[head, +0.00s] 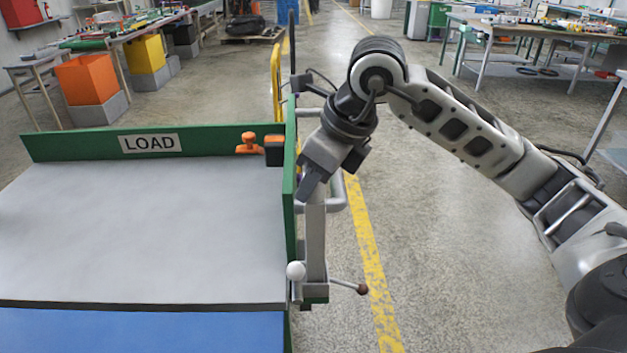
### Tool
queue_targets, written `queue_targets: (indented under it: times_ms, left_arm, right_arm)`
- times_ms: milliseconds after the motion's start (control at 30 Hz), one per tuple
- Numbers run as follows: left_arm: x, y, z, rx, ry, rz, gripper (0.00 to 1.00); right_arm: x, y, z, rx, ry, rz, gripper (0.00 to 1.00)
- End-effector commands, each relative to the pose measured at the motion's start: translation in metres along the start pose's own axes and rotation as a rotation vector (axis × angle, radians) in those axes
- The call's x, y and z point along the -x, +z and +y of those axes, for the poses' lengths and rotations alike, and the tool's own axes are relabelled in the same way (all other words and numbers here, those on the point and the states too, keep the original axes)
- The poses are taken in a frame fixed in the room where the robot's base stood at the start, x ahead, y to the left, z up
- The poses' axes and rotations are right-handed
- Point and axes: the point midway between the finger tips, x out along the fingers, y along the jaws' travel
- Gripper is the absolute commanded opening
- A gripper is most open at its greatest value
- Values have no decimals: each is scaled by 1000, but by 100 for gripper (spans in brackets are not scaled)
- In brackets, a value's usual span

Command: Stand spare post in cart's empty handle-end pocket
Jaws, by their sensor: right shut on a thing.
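My right gripper (311,182) points down at the outer right side of the green-walled cart (75,144). It is shut on the upper part of a grey upright post (316,243). A grey tubular handle (338,192) shows just behind the post. A white ball knob (295,270) and a lever with a brown knob (362,289) are near the post's foot. My left gripper is out of view.
The cart's grey deck (140,230) is bare, with a blue surface (140,332) in front. An orange knob (249,143) and a black block (274,151) sit at the far wall. A yellow rail (276,80) stands behind.

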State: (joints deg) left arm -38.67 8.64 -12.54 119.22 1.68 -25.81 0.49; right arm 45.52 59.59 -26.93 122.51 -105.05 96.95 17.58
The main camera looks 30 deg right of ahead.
Motion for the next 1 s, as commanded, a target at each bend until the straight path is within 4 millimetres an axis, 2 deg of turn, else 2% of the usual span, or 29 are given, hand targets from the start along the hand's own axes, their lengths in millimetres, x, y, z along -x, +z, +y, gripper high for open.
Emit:
queue_targets:
  times_ms: [367,400,467,500,867,1000]
  left_arm:
    - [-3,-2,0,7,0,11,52]
    - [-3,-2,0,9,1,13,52]
    - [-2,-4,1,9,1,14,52]
    - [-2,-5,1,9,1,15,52]
    - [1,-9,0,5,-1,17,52]
    - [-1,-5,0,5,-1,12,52]
  right_arm:
    - [-5,-2,0,1,-1,-3,0]
    - [-5,-2,0,1,-1,-2,31]
    - [-4,-2,0,0,0,-1,48]
    - [-4,-2,0,0,0,-1,50]
    - [2,0,0,0,-1,-2,50]
    - [24,0,-1,0,-5,-6,50]
